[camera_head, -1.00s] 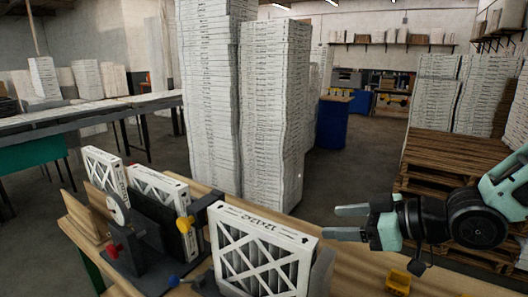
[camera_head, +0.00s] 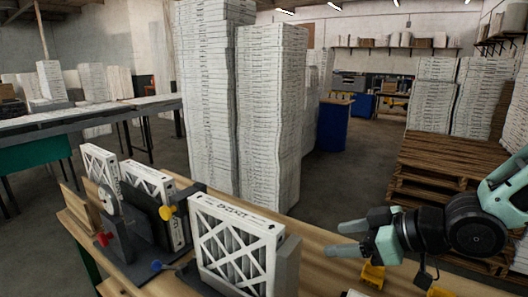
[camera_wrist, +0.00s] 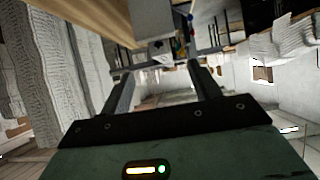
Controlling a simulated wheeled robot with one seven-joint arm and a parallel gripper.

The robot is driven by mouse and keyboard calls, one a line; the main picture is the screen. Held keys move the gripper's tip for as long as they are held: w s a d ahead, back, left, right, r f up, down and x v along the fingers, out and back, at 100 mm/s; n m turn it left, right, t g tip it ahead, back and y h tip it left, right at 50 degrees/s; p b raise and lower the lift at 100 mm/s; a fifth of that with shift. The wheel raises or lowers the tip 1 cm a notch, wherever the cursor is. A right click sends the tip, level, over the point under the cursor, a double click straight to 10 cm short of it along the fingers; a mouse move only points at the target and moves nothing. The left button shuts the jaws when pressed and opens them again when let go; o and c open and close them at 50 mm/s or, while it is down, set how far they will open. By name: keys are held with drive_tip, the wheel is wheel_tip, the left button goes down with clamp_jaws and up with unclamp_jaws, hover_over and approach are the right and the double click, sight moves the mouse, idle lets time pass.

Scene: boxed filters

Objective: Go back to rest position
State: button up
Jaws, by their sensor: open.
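My gripper (camera_head: 345,239) is open and empty on the right in the head view, above the wooden bench, with its fingers pointing left. It is apart from the nearest boxed filter (camera_head: 235,247), which stands upright in a dark holder at the bench's front. In the wrist view the two fingers of my gripper (camera_wrist: 160,80) are spread with nothing between them. More boxed filters (camera_head: 155,190) stand upright in a fixture with red, yellow and blue knobs at the left of the bench.
Tall stacks of white filters (camera_head: 270,120) rise behind the bench. Wooden pallets (camera_head: 440,160) stand at the right. Yellow parts (camera_head: 372,274) lie on the wooden bench (camera_head: 313,262) below my gripper. A long table (camera_head: 90,118) is at the left.

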drive_tip(key=s+f+m+g+h+b, duration=0.1)
drive_tip(key=s+f+g+h+b, duration=0.35)
drive_tip(key=f, duration=0.65)
drive_tip(key=s+a+m+g+h+b, duration=0.1)
drive_tip(key=s+h+b, duration=0.4)
drive_tip(key=s, duration=1.1)
drive_tip(key=shift+s+a+f+m+g+b, duration=0.25)
drive_tip(key=shift+a+f+m+g+b, duration=0.05)
drive_tip(key=shift+m+g+b, duration=0.3)
drive_tip(key=shift+c, duration=0.3)
